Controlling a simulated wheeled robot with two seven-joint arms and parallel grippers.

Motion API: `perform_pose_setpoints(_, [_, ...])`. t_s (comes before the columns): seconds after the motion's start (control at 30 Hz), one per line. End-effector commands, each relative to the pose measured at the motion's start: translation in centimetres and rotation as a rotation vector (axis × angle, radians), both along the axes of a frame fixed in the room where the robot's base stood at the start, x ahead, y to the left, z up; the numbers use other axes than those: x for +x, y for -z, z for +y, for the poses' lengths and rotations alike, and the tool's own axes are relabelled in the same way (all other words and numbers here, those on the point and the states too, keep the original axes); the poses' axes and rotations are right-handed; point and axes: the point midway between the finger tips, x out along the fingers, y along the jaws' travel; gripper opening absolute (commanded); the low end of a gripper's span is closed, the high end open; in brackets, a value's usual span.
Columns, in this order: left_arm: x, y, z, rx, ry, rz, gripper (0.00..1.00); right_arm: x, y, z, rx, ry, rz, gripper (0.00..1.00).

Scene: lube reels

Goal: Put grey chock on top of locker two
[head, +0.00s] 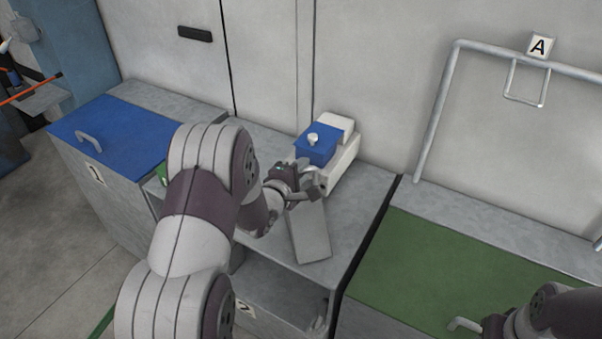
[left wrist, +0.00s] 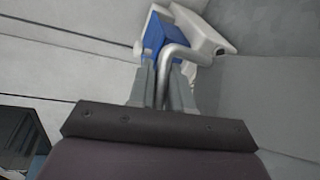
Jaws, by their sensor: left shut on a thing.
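The grey chock (head: 310,232) is a smooth grey block with a bent metal handle. It is over the front part of the grey top of locker two (head: 356,222), whose front bears a 2 label. I cannot tell whether its underside touches the top. My left gripper (head: 307,186) is at the chock's far end, shut on its handle. In the left wrist view the bent silver handle (left wrist: 176,56) shows at the grey fingers (left wrist: 165,88); the chock's body cannot be made out there. Part of my right arm shows at the lower right, its fingers not visible.
A blue box with a white knob (head: 316,146) sits with a pale case (head: 343,165) behind the gripper, near the wall. Blue-lidded locker one (head: 125,135) is left; a green lid (head: 440,265) is right. Below locker two's top is an open compartment (head: 285,300).

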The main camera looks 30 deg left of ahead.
Motion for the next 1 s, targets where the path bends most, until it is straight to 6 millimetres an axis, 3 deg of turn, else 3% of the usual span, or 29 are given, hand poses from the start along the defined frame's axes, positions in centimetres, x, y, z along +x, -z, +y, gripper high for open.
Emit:
perform_pose_setpoints(0.07, [0.1,0.9,0.0,0.0,0.0,-0.003,0.0,0.0,0.1,0.0,0.0,0.0,0.0,0.43])
perform_pose_setpoints(0.23, [0.0,1.1,-0.1,0.001,0.002,-0.003,0.0,0.0,0.1,0.0,0.0,0.0,0.0,0.43])
perform_pose_setpoints(0.27, [-0.1,1.4,-0.1,0.0,0.002,0.003,0.25,0.0,0.1,0.0,0.0,0.0,0.0,0.43])
perform_pose_setpoints(0.3, [-0.1,1.4,-0.1,0.0,0.002,0.004,0.38,0.0,0.1,0.0,0.0,0.0,0.0,0.43])
perform_pose_setpoints(0.33, [-0.1,1.3,-0.1,0.0,0.002,0.003,0.44,0.0,0.1,0.0,0.0,0.0,0.0,0.43])
perform_pose_setpoints(0.73, [-0.8,1.0,0.0,0.0,0.0,0.0,0.44,0.0,0.1,0.0,0.0,0.0,0.0,0.43])
perform_pose_setpoints(0.87, [-3.1,0.5,0.1,0.0,-0.001,-0.001,0.44,0.0,0.0,0.0,0.0,0.0,0.0,0.43])
perform_pose_setpoints(1.0, [-6.7,-0.3,0.2,0.0,-0.004,0.0,0.44,0.0,-0.1,0.0,0.0,0.0,0.0,0.43])
